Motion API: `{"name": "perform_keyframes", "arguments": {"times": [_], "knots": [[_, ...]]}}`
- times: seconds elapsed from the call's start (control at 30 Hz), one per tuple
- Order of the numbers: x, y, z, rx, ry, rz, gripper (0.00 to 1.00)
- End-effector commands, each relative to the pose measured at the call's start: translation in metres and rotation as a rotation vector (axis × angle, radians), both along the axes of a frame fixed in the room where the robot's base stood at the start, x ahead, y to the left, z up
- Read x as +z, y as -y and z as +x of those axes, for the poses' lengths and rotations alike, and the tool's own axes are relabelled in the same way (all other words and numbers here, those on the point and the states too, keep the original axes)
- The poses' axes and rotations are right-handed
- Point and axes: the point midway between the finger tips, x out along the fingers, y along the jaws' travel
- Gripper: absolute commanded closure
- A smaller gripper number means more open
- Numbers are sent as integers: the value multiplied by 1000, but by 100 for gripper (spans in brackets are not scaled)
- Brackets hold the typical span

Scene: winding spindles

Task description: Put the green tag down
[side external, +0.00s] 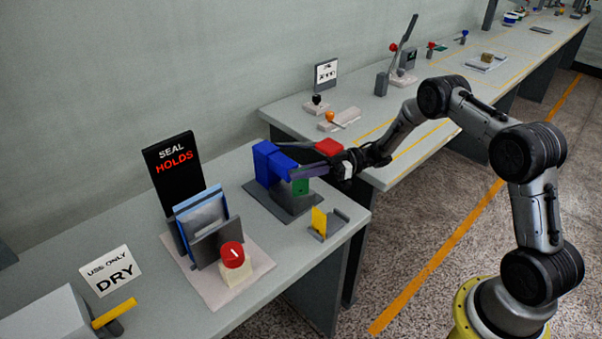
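The green tag (300,187) is a small green piece with a pale spot. It shows just below a purplish bar and beside the blue block (267,163) on a dark grey base plate (285,208). My gripper (326,172) reaches in from the right, level with the tag's upper part and close to its right side. The fingertips are dark and small here and overlap the bar and the red block. I cannot tell whether they are open, or shut on the tag. I also cannot tell whether the tag touches the plate.
A red block (329,147) is just behind my gripper. A yellow tag (319,221) stands in a small grey holder at the front edge. A red button (232,255) and a "SEAL HOLDS" sign (172,172) stand to the left. Bare bench lies between the sign and base plate.

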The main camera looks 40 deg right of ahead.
Motion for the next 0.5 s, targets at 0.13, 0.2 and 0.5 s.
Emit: {"name": "perform_keyframes", "arguments": {"times": [0.13,0.2,0.5], "knots": [[-2,0,0,0,2,-1,100],[-1,0,0,0,2,-1,100],[-5,0,0,0,1,0,84]]}}
